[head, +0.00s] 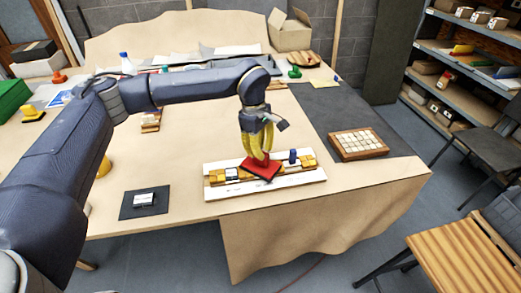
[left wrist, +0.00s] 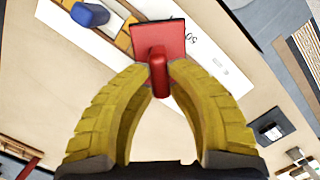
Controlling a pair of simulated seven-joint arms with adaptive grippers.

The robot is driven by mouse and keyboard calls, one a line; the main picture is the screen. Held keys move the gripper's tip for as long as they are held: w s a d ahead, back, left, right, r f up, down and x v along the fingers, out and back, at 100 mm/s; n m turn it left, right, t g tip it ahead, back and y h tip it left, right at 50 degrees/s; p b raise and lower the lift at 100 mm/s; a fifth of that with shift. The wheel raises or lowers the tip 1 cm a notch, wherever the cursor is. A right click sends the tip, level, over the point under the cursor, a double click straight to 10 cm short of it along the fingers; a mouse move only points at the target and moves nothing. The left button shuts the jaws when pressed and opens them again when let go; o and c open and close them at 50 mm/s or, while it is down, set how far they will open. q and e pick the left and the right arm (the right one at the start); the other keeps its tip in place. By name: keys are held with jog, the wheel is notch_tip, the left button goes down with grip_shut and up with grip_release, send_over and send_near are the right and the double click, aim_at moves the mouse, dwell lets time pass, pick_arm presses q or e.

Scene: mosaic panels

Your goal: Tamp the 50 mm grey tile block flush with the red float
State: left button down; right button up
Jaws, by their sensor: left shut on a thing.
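My left gripper (head: 262,150) is shut on the upright handle of the red float (head: 260,172). In the left wrist view the yellow fingers (left wrist: 158,75) close on the handle and the float's square red plate (left wrist: 158,34) lies beyond them. The plate is over the middle of a wooden rail holding yellow blocks (head: 217,177) on a white board (head: 308,178). I cannot tell whether it touches them. A pale grey block (head: 232,174) sits in the rail just left of the float. The "50" mark shows on the board beside the plate. What lies under the plate is hidden.
A blue piece (head: 293,156) stands on the rail right of the float. A dark pad (head: 128,211) with a small pale block lies at the front left. A wooden tray of pale tiles (head: 360,155) sits at the right. Bare table lies between.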

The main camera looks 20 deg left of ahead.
pick_arm(q)
jog(key=shift+s+f, duration=0.15)
jog(key=shift+f, duration=0.05)
jog(key=shift+r, duration=3.65)
